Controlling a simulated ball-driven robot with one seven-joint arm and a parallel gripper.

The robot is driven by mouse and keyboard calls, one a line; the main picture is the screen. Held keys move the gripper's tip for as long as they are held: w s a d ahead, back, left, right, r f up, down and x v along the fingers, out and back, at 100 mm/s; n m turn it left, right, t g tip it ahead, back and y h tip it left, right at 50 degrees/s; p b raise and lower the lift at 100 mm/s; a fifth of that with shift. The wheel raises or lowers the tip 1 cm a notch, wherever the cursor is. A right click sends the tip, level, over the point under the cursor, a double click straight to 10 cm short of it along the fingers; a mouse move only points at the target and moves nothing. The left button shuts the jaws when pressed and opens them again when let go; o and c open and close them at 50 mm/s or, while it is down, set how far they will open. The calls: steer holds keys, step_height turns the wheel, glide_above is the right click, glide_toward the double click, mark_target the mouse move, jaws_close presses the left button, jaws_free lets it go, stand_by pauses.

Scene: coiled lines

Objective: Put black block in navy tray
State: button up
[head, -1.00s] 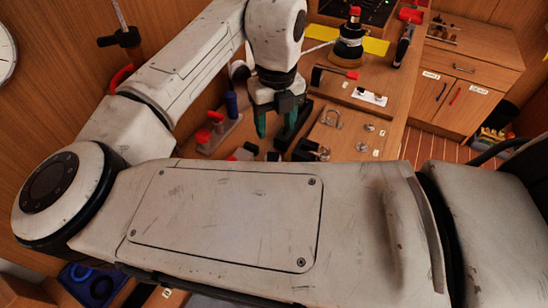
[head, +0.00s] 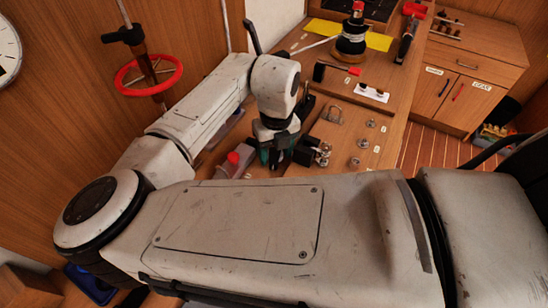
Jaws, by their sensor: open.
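What is between the fingers is hidden by my own arm and the gripper body. A dark blue tray (head: 78,276) shows in part at the lower left, mostly covered by my arm; it may be the navy tray.
A red-capped piece on a grey base (head: 234,160) stands left of my gripper. Metal fittings (head: 355,163) lie to the right. A red handwheel (head: 148,76) is on the left wall.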

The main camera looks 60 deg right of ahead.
steer(key=c, duration=1)
